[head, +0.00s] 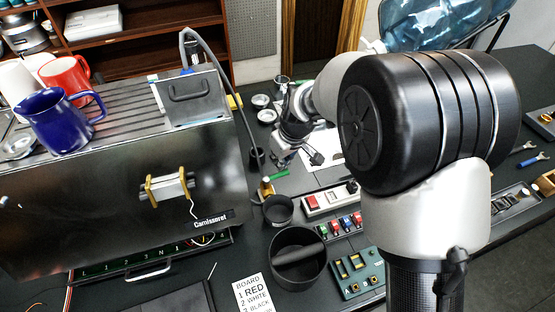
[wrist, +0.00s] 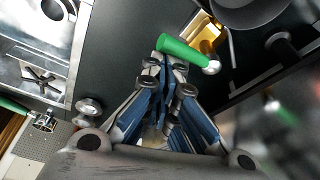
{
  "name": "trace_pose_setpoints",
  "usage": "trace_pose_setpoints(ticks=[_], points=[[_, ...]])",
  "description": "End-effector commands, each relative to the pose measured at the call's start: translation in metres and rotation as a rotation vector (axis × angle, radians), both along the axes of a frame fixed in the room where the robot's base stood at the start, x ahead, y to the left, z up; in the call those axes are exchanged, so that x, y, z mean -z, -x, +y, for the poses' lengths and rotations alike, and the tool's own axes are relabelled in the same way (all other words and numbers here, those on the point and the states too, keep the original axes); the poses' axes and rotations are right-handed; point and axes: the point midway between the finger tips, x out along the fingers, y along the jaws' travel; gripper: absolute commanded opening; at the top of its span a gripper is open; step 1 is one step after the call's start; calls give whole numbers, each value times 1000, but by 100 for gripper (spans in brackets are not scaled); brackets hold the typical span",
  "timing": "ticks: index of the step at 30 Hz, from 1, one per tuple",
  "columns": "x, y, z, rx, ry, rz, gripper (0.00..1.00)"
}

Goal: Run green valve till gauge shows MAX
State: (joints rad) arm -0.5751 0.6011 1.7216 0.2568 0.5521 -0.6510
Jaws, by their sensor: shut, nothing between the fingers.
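The green valve handle (head: 278,175) sits on a brass body beside the brewer's right side in the head view. In the wrist view the green handle (wrist: 183,50) lies across just beyond my fingertips, with its brass body (wrist: 208,38) to the right. My gripper (wrist: 165,62) is shut and empty, its tips close to the handle's left part; I cannot tell whether they touch it. In the head view my gripper (head: 314,158) is above and right of the handle. I cannot make out a gauge or its reading in either view.
The steel brewer (head: 120,190) fills the left, with a blue mug (head: 58,120) and a red mug (head: 66,76) on top. A dark cup (head: 278,210) and a larger black bin (head: 297,262) stand below the valve. A power strip (head: 330,199) lies to the right.

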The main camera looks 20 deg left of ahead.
Motion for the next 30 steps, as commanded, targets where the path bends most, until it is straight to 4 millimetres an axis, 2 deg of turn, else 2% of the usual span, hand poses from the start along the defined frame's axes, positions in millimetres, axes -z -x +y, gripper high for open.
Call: trace_pose_setpoints(ticks=[20,25,30], points=[[-2,0,-1,-1,0,0,0],[-16,0,-2,0,0,-1,0],[-45,1,-3,3,-1,-2,0]])
